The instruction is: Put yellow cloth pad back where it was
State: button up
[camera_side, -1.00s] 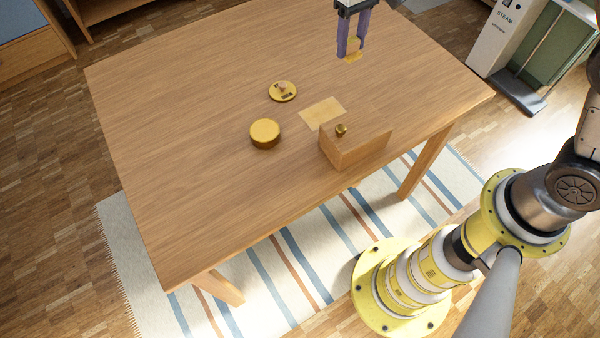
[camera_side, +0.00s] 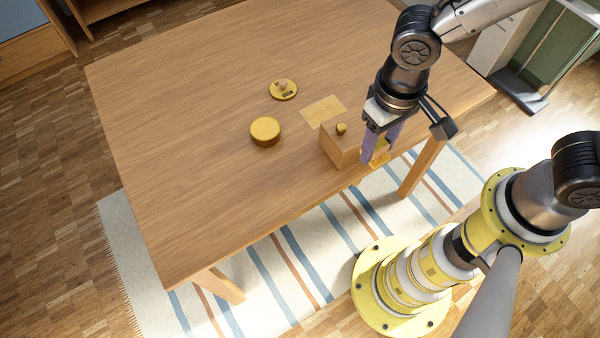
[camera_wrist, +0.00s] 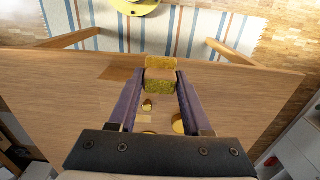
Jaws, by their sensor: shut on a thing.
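My gripper (camera_side: 382,150) is shut on the yellow cloth pad (camera_side: 378,159). In the side view they are in front of the right part of a wooden box and hide much of it. In the wrist view the pad (camera_wrist: 160,83) is pinched between the two purple fingertips, with a rough greenish-yellow face showing. I cannot tell whether the pad touches anything below. The wooden box (camera_side: 338,148) has a small brass knob (camera_side: 341,128) and stands near the table's front edge. A flat pale yellow square (camera_side: 322,110) lies on the table behind the box.
A round yellow tin (camera_side: 265,131) stands left of the box. A yellow disc (camera_side: 284,90) with a small knob-like thing on it lies farther back. The left of the wooden table (camera_side: 180,130) is clear. A striped rug (camera_side: 290,270) lies on the floor below.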

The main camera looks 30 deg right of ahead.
notch_tip(320, 180, down, 2)
jog(key=shift+f, duration=0.1)
jog(key=w+a+f, duration=0.4)
jog(key=w+a, duration=0.2)
jog(key=w, duration=0.1)
send_over(300, 176)
notch_tip(300, 176, down, 6)
jog(key=shift+f, duration=1.65)
jog(key=shift+f, duration=0.15)
jog(key=o, duration=1.2)
